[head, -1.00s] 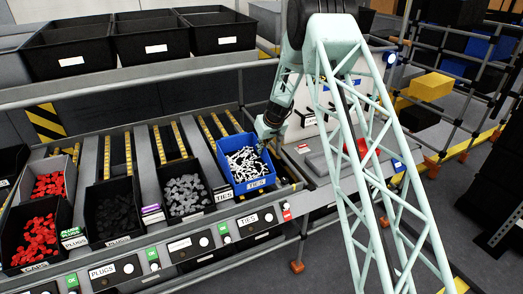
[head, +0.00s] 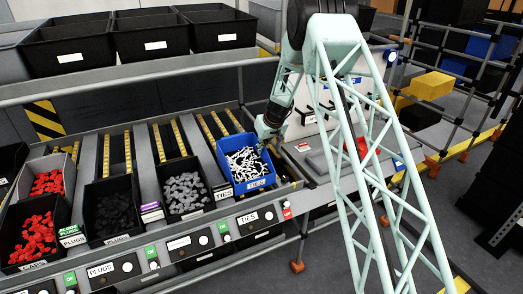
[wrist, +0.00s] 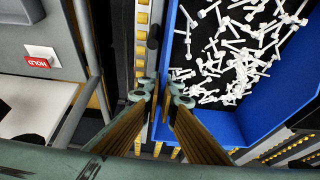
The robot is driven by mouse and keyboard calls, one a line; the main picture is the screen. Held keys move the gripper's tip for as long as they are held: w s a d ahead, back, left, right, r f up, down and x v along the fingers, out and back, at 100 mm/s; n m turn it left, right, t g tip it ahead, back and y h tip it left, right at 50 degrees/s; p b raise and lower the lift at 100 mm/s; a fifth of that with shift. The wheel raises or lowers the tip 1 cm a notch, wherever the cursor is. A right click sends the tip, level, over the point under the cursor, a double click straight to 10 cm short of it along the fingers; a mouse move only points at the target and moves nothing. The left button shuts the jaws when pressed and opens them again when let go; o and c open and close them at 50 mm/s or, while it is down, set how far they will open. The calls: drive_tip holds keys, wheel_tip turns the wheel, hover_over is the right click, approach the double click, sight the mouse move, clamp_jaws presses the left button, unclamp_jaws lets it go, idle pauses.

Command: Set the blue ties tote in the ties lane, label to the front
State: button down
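The blue ties tote (head: 223,162), full of white ties, sits on the sloped rack at the right end of the row, over the yellow roller strips of the ties lane. Its white TIES label (head: 258,184) faces the front. My gripper (head: 266,133) is at the tote's right wall towards the back. In the wrist view my fingertips (wrist: 164,92) stand either side of the tote's wall (wrist: 170,62), one outside and one inside. They are a little apart; whether they press on the wall cannot be made out. The tote's underside is hidden.
A black tote of grey parts (head: 185,213) stands to the left, with black and red parts further left. The front rail (head: 200,240) carries lane labels, including TIES (head: 248,217). Empty black bins (head: 150,40) line the shelf above. A grey work surface (head: 320,163) lies right.

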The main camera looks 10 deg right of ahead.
drive_tip(key=shift+w+f+b, duration=0.15)
drive_tip(key=shift+f+b, duration=1.2)
drive_tip(key=shift+b, duration=0.2)
idle(0.7)
drive_tip(key=c, duration=3.3)
unclamp_jaws()
drive_tip(key=shift+c, duration=0.2)
drive_tip(key=o, duration=0.5)
drive_tip(key=shift+f, duration=0.1)
drive_tip(key=shift+v, duration=6.05)
